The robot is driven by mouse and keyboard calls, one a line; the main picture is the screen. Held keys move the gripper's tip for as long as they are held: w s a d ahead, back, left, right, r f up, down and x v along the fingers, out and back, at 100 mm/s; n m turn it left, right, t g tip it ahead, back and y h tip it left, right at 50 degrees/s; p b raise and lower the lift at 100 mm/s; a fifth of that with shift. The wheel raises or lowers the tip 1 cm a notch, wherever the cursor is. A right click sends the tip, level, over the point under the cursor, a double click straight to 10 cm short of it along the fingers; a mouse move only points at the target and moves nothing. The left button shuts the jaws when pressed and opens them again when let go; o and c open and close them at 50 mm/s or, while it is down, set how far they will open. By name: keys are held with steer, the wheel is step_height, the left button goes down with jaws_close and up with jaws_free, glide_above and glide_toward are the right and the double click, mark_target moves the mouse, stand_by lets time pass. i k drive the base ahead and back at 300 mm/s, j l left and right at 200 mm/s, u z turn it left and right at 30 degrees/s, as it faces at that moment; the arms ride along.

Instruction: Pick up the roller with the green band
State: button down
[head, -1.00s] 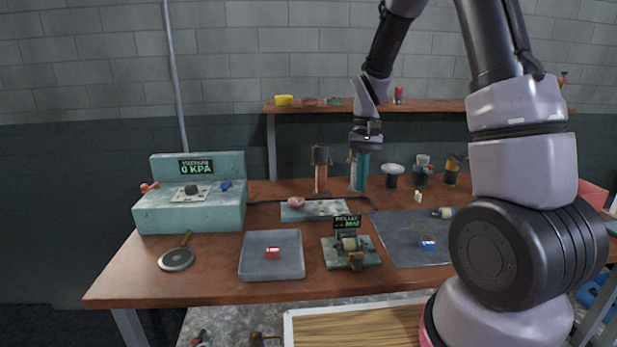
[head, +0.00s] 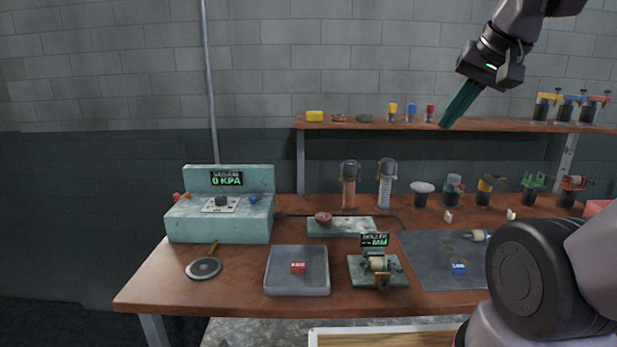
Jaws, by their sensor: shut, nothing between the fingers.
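My gripper (head: 446,121) is shut and empty. It is raised high at the upper right, its long teal fingers slanting down to the left in front of the wall and shelf, well above the table. A cream roller (head: 377,263) sits on the small green gauge stand (head: 360,277) with a lit display. Another pale roller (head: 478,236) with a dark end lies on the grey mat (head: 425,260), partly near my arm. Both are too small for me to make out a green band. A dark holder with a green top (head: 535,184) stands at the back right.
A teal pressure box (head: 220,223) stands at left. Upright tubes and holders line the back; a shelf (head: 360,124) hangs above. My arm covers the right side.

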mark_target(380, 264)
steer(key=j+z, duration=0.1)
steer(key=j, duration=0.3)
steer(key=k+j+z, duration=0.1)
steer(key=j, duration=0.35)
steer(key=k+j+z, duration=0.15)
steer(key=j, duration=0.25)
steer(key=k+j+z, duration=0.1)
steer(key=j, duration=0.3)
steer(key=k+j+z, duration=0.1)
steer(key=j, duration=0.25)
steer(key=k+j+z, duration=0.1)
steer(key=j, duration=0.3)
steer(key=k, duration=0.1)
